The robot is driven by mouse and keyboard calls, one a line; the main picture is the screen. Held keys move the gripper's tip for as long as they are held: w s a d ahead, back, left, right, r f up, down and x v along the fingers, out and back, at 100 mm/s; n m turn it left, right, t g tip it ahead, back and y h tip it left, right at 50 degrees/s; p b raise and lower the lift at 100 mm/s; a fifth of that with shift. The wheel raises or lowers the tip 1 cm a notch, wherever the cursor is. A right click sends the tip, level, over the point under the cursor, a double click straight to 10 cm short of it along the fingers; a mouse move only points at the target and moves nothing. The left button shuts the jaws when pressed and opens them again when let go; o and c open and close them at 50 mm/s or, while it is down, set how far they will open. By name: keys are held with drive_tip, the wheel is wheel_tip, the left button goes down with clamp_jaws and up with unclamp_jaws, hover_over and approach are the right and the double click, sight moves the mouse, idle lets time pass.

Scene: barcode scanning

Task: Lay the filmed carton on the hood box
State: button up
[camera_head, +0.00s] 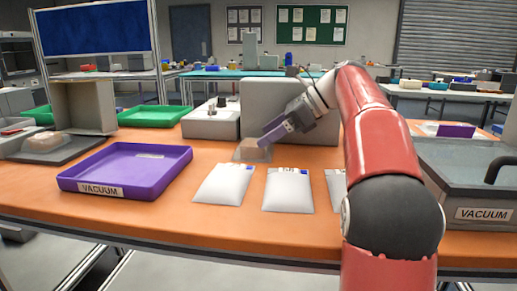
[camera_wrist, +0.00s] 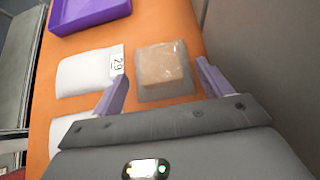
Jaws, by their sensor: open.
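The filmed carton (camera_head: 250,153) is a small brown block under clear film on a grey backing, lying on the orange table. In the wrist view the filmed carton (camera_wrist: 163,66) shows whole, ahead of my purple fingers. My gripper (camera_head: 268,137) is open and empty, just above and beside the carton. In the wrist view the fingers of my gripper (camera_wrist: 162,73) are spread to either side of its near end; contact cannot be told. A large plain grey box (camera_head: 255,103) stands right behind, partly hidden by my gripper; it seems to be the hood box.
White pouches (camera_head: 224,184) lie in a row in front of the carton. A purple tray (camera_head: 165,178) labelled VACUUM is at left. A grey control unit (camera_head: 211,121) adjoins the large box. Another filmed block (camera_head: 44,142) sits far left. A VACUUM-labelled machine (camera_head: 470,190) is at right.

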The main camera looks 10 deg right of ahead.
sight(253, 142)
drive_tip(key=x, duration=0.5)
drive_tip(key=c, duration=1.2)
drive_tip(key=shift+s+r, duration=0.1)
drive_tip(key=shift+r, duration=0.05)
